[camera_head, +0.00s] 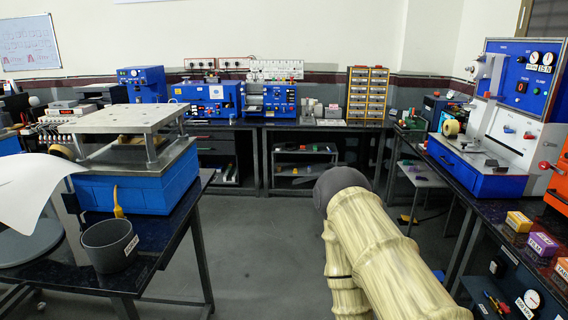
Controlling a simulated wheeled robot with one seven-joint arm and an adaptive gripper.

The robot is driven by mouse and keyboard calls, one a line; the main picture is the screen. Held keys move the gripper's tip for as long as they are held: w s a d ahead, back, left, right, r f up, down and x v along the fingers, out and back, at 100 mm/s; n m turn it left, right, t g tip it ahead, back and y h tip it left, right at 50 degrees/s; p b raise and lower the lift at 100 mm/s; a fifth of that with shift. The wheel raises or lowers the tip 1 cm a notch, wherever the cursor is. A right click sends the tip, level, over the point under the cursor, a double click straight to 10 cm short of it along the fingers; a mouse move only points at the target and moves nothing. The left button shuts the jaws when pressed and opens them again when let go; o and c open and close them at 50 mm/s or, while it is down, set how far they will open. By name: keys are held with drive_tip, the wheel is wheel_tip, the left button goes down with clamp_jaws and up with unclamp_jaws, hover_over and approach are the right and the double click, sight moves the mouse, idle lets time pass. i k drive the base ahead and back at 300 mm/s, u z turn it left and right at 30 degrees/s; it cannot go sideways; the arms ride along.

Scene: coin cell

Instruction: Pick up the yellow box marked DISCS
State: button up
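A small yellow box (519,221) with a pale label sits on the dark right-hand bench near its front edge. Its lettering is too small to read for certain. A purple box (543,243) stands just in front of it to the right, and an orange box (562,268) is partly cut off at the right edge. My arm, in a pale cover with a dark grey rounded joint, rises from the bottom of the picture left of these boxes. My gripper is not visible, and nothing shows as held.
A blue and white machine (488,165) stands farther back on the right bench (470,192). A left table (150,250) holds a dark cup (110,246) and a blue machine (140,186). Open grey floor (270,250) lies between the benches.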

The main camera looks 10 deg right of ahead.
sight(516, 219)
drive_tip(key=z, duration=0.1)
drive_tip(key=i, duration=1.65)
drive_tip(key=z, duration=1.15)
drive_tip(key=i, duration=1.05)
drive_tip(key=z, duration=1.05)
